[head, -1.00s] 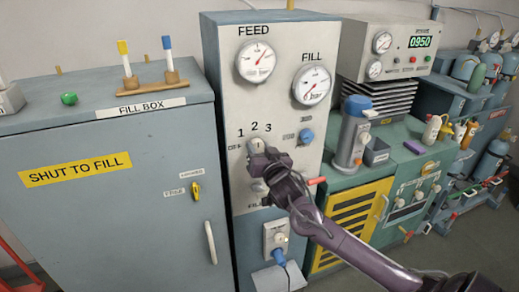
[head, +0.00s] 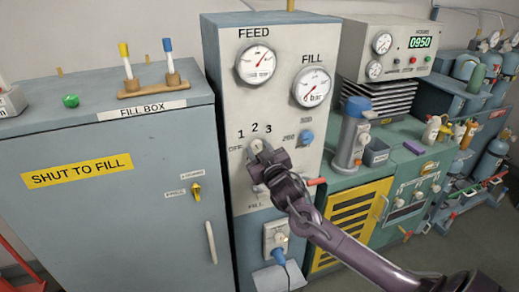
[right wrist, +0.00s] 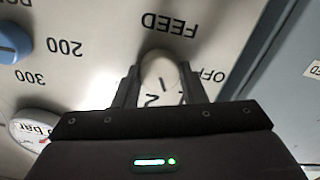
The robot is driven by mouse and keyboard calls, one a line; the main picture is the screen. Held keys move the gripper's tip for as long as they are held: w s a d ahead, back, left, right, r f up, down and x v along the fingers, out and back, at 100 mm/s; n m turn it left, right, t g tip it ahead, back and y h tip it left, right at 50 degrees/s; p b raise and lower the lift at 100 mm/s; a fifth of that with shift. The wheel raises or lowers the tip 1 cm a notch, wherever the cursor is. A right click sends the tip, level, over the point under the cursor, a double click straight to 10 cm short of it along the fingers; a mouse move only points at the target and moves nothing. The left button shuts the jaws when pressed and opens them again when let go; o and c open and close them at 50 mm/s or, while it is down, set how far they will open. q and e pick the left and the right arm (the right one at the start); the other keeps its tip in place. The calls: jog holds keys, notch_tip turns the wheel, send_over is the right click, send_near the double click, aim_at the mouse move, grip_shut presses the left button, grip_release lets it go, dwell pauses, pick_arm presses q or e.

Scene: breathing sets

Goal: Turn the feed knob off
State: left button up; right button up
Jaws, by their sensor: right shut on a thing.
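The feed knob (right wrist: 158,72) is a pale, rounded grip on the light front panel of the tall cabinet. In the right wrist view it sits between the two fingers of my right gripper (right wrist: 160,88), which is shut on it. The FEED, OFF, 1 and 2 markings appear upside down around it there. In the head view the knob (head: 257,145) shows just below the 1, 2, 3 marks and right of OFF, partly hidden by my gripper (head: 262,152). I cannot tell exactly which mark it points at. My left gripper is not in view.
A blue knob (head: 305,137) sits right of the feed knob. FEED (head: 259,64) and FILL (head: 312,87) gauges are above. The fill box (head: 110,200) stands at left, and a green bench (head: 410,160) with a flask and bottles at right.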

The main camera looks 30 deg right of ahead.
jog(key=n, duration=0.6)
jog(key=shift+a+n+p, duration=0.1)
jog(key=shift+n+p, duration=0.2)
jog(key=n, duration=0.5)
jog(key=shift+f+n, duration=0.15)
jog(key=shift+n, duration=0.15)
jog(key=o, duration=1)
jog(key=shift+s, duration=0.1)
jog(key=shift+s+a, duration=0.15)
jog(key=shift+s, duration=0.15)
jog(key=shift+b+v, duration=0.85)
jog(key=shift+v, duration=2.65)
